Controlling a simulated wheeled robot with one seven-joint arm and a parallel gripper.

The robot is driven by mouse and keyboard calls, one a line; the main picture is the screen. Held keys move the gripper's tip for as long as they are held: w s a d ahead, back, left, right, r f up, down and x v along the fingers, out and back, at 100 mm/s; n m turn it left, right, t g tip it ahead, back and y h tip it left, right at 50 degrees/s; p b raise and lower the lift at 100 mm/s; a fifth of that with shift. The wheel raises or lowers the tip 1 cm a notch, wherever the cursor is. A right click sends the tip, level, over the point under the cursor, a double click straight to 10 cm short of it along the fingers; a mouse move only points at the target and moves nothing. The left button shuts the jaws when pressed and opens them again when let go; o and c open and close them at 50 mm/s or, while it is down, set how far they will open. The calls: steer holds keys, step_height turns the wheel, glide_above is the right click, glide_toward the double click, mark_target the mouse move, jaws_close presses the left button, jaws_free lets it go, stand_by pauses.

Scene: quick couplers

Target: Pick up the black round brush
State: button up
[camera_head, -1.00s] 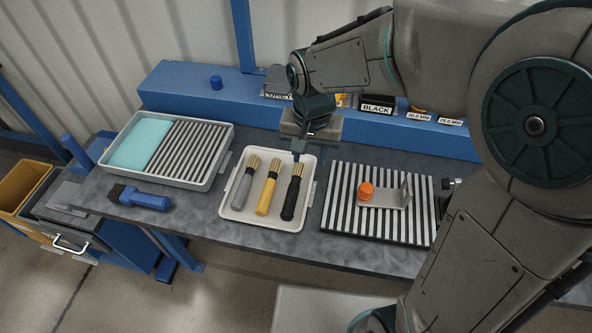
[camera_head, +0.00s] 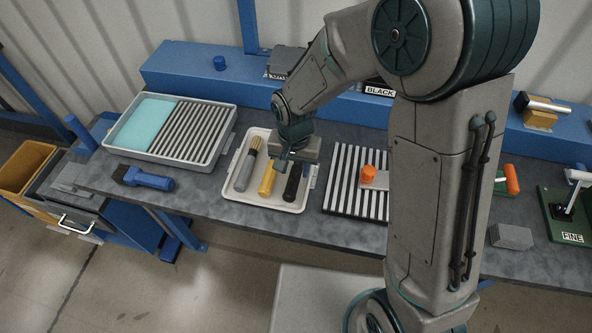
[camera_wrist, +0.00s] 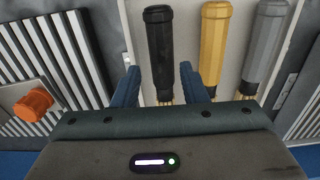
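The black round brush (camera_head: 291,185) lies at the right of three brushes in a white tray (camera_head: 278,204). Its bristle end is hidden under my gripper in the head view. In the wrist view the black brush (camera_wrist: 160,52) has its handle pointing away, with its bristle end between my two blue fingertips. My gripper (camera_wrist: 169,80) is open, with one finger on each side of the brush. It looks to be above the brush; contact cannot be told. The yellow brush (camera_head: 267,180) and the grey brush (camera_head: 245,172) lie to the left of it in the head view.
A ribbed rack (camera_head: 345,196) with an orange-knobbed bracket (camera_head: 369,174) stands right of the tray. A tray with a teal pad (camera_head: 147,122) stands left. A blue-handled brush (camera_head: 150,180) lies near the front edge. A blue ledge (camera_head: 185,70) runs behind.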

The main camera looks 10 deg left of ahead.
mark_target(293, 177)
steer(key=shift+s+a+f+p, duration=0.15)
steer(key=shift+f+p, duration=0.25)
steer(key=shift+f, duration=1.75)
steer(key=c, duration=0.7)
steer(key=shift+c, duration=0.2)
steer(key=shift+r, duration=0.15)
steer(key=shift+r, duration=0.55)
step_height(293, 177, up, 3)
steer(key=shift+f+b, duration=0.2)
steer(key=shift+b, duration=0.35)
steer(key=s+d+r+b, duration=0.1)
steer(key=s+d+r, duration=0.6)
steer(key=s, duration=0.1)
steer(key=shift+s+d, duration=0.35)
steer(key=shift+d, duration=0.05)
steer(key=shift+o, duration=0.3)
